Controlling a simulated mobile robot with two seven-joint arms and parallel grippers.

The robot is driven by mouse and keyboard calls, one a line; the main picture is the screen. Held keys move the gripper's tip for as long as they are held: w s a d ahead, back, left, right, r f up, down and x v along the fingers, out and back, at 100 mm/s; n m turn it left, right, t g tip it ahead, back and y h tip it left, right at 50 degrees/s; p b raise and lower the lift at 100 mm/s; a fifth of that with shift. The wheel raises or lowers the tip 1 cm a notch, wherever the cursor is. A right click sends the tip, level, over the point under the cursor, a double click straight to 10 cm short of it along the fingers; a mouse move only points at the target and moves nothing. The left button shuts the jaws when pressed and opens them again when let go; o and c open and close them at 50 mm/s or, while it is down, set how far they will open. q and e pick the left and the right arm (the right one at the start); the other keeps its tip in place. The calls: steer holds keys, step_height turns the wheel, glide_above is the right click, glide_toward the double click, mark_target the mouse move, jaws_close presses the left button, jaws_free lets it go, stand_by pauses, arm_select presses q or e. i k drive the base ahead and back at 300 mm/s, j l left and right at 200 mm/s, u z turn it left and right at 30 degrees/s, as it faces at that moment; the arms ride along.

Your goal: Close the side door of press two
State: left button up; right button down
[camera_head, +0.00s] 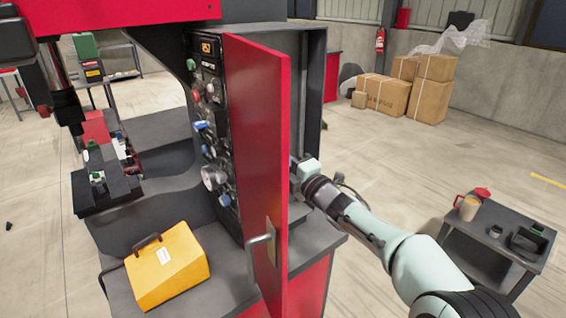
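My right arm reaches in from the lower right. My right gripper (299,170) is at the right side of the door, close to its edge. Its fingertips are small and partly hidden, so I cannot tell whether they touch the door or are open. My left gripper is not in view.
A control panel (208,110) with buttons and knobs is left of the door. A yellow box (167,266) sits on the press ledge (222,290). A dark side table (480,245) with a jug stands at right. Cardboard boxes (388,95) are at the back; floor between is clear.

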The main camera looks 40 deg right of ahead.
mark_target(257, 77)
steer(key=k+j, duration=0.1)
steer(key=k, duration=0.9)
